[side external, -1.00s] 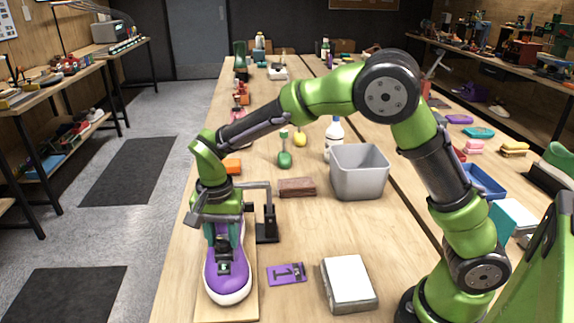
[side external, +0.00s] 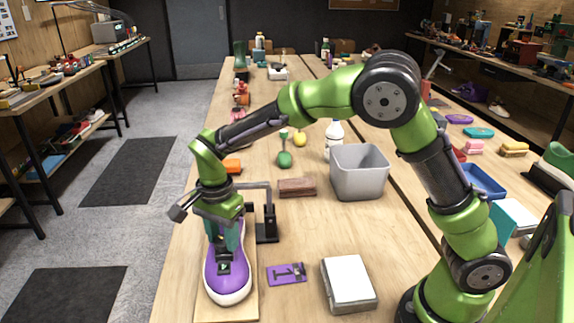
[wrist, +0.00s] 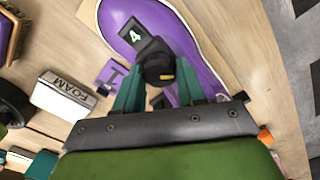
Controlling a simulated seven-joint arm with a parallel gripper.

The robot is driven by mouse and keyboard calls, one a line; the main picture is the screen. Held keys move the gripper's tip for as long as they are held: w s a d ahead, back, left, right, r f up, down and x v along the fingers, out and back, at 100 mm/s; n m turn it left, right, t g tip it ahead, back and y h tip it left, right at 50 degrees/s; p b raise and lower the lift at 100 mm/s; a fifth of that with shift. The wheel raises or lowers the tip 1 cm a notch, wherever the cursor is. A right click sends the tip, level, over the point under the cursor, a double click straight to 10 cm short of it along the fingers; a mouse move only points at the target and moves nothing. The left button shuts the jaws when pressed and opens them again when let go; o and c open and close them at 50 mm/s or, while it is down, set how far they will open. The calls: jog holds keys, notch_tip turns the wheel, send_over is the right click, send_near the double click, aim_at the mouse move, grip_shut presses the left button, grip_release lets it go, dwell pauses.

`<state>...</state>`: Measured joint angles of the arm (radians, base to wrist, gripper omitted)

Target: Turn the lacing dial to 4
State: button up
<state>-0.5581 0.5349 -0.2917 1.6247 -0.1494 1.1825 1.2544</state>
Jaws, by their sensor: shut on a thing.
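A purple sneaker (side external: 228,285) with a white sole lies on a wooden board (side external: 228,314) in the side external view. It also fills the upper middle of the wrist view (wrist: 199,38). A black lacing dial (wrist: 158,66) sits on its upper, with a yellow mark on its lower right in the wrist view. Beside it a black plate (wrist: 134,38) bears a white 4. My gripper (side external: 223,248) points down over the sneaker. Its teal fingers (wrist: 160,80) are shut on the dial, one on each side; the exact contact is partly hidden.
A purple card (side external: 287,274) marked 1 and a white-topped block (side external: 348,283), labelled FOAM in the wrist view, lie right of the sneaker. A brown brush (side external: 297,187) and grey bin (side external: 359,172) stand farther back.

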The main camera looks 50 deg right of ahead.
aim_at(223, 239)
jog(key=o, duration=1.1)
notch_tip(223, 239, up, 17)
